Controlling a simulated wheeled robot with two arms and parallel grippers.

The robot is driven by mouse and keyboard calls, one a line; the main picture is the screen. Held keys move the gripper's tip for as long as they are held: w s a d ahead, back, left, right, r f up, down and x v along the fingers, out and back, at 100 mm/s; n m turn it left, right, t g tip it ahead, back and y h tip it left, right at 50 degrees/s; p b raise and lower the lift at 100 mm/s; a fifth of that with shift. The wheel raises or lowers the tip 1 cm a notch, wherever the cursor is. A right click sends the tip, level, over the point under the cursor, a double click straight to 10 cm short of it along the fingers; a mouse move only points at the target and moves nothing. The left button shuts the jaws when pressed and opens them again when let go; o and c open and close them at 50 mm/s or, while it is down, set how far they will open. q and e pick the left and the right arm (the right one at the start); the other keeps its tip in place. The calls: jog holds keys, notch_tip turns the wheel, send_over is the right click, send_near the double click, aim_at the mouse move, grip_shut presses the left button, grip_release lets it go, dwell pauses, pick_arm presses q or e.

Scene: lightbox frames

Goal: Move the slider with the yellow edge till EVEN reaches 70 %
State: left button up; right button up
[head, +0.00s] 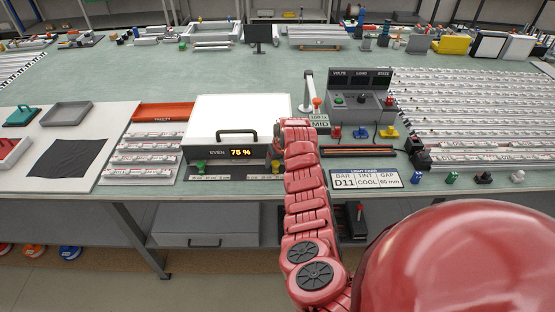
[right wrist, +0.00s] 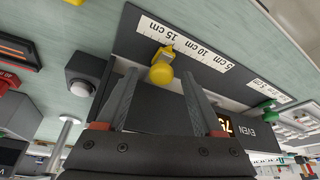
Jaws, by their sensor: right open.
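The white light box (head: 238,118) stands on the bench in the head view, and its EVEN display (head: 241,153) reads 75 %. Below it is a scale strip with a yellow slider knob (head: 276,167) at the right and a green one (head: 200,166) at the left. The right wrist view shows the yellow knob (right wrist: 162,70) beside the printed centimetre scale (right wrist: 185,43), and the green knob (right wrist: 266,107) further along. My right gripper (right wrist: 160,78) is open, its fingertips on either side of the yellow knob with visible gaps. My left gripper is out of view.
A dark meter console (head: 360,100) with coloured plugs stands right of the box. The light card (head: 364,179) lies near the bench's front edge. Trays and a black cloth (head: 68,158) lie at the left. In the wrist view a round grey button (right wrist: 82,87) is close to the fingers.

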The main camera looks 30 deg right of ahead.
jog(key=shift+r, duration=0.1)
jog(key=b+v, duration=0.1)
jog(key=v, duration=1.6)
jog(key=shift+b, duration=0.35)
jog(key=shift+r, duration=0.1)
